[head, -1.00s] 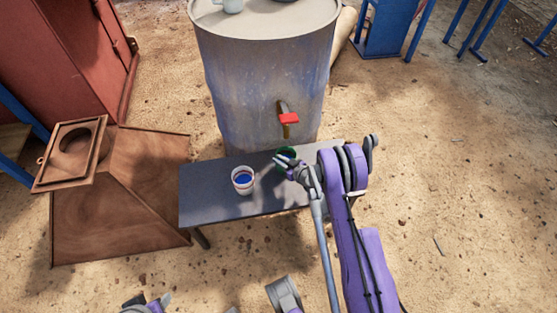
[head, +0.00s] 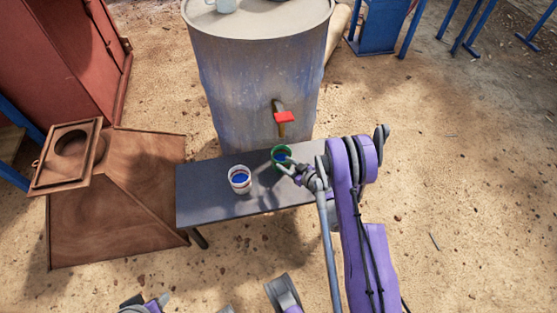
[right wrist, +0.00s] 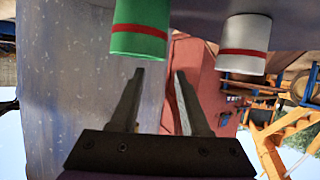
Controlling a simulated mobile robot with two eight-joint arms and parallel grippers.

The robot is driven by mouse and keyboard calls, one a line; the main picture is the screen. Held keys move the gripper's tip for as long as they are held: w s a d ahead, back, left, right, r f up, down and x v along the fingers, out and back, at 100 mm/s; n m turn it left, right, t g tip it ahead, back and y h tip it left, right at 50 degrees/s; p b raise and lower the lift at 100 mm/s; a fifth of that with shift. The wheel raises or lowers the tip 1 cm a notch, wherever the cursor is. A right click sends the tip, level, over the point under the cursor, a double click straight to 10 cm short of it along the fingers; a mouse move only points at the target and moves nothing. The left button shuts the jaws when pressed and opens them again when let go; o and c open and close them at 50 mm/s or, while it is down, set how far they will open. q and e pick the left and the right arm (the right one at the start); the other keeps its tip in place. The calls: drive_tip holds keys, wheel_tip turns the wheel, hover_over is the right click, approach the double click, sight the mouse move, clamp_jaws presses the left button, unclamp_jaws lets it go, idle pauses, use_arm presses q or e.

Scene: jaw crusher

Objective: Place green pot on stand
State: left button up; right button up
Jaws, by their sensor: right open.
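The green pot (head: 274,158) stands upright on the dark grey stand (head: 208,193), near its back edge below the barrel's tap. My right gripper (head: 284,167) is at the near right side of the pot in the head view. In the right wrist view my right gripper (right wrist: 160,75) has its fingers apart, with nothing between them; the pot is just beyond the tip of one finger. My left gripper does not clearly show.
A white pot with a red band (head: 240,180) stands on the stand, left of the green pot. A large metal barrel (head: 245,90) with a red tap (head: 284,117) rises behind. A rusty hopper (head: 120,205) is close on the left. Open sandy ground lies right.

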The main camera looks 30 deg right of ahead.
drive_tip(key=s+a+r+g+y+b, duration=0.1)
drive_tip(key=s+a+r+g+b, duration=0.45)
drive_tip(key=s+a+r, duration=0.75)
use_arm(q)
wheel_tip(320, 180, down, 6)
drive_tip(key=shift+w+f, duration=0.25)
drive_tip(key=shift+w, duration=0.2)
use_arm(e)
drive_tip(key=s+a+r+m+g+h, duration=0.2)
drive_tip(key=s+a+g+h, duration=0.1)
drive_tip(key=s, duration=1.1)
drive_tip(key=shift+s+a+r, duration=0.2)
drive_tip(key=shift+a, duration=0.15)
